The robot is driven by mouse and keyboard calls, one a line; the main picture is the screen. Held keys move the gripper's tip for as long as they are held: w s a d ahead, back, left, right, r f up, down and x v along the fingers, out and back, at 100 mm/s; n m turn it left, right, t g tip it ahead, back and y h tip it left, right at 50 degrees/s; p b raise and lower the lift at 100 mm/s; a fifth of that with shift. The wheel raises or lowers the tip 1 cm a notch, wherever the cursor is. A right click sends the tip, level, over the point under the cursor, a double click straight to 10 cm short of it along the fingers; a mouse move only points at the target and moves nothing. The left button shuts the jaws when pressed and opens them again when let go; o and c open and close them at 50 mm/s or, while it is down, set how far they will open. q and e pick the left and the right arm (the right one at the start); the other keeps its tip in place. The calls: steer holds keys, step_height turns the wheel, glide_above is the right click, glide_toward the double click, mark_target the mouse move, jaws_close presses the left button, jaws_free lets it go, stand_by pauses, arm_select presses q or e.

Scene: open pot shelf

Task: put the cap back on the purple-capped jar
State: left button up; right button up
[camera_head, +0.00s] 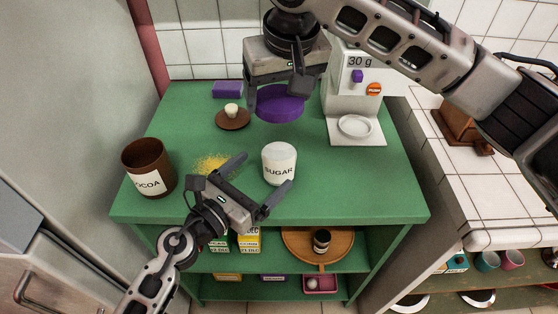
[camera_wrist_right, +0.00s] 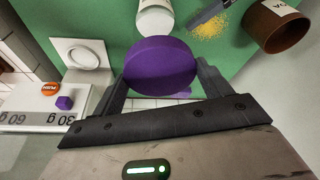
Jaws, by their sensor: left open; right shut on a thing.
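The purple cap (camera_head: 280,103) is held by my right gripper (camera_head: 290,92), above the back middle of the green top. In the right wrist view the cap (camera_wrist_right: 160,64) sits between the two fingers. The white jar labelled SUGAR (camera_head: 279,164) stands upright on the green top, in front of and below the cap and apart from it. In the right wrist view the jar (camera_wrist_right: 156,17) is partly cut off by the top edge.
A brown COCOA jar (camera_head: 148,167) stands open at left. Yellow crumbs (camera_head: 212,165) lie beside my left gripper. A brown knobbed lid (camera_head: 232,119) and a purple block (camera_head: 228,89) lie behind. A white scale (camera_head: 356,127) stands at back right. The front right is clear.

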arm_select(q)
steer(key=x, duration=0.8)
steer(key=c, duration=1.5)
steer(key=shift+o, duration=0.3)
arm_select(e)
glide_toward(280, 130)
steer(key=shift+s+a+f, duration=0.25)
steer(key=shift+s+f, duration=0.1)
steer(key=shift+f, duration=0.4)
steer(key=shift+s+a+f, duration=0.25)
steer(key=shift+s+f, duration=0.05)
steer(key=shift+f, duration=0.45)
steer(key=shift+f, duration=0.85)
steer(key=shift+f, duration=0.6)
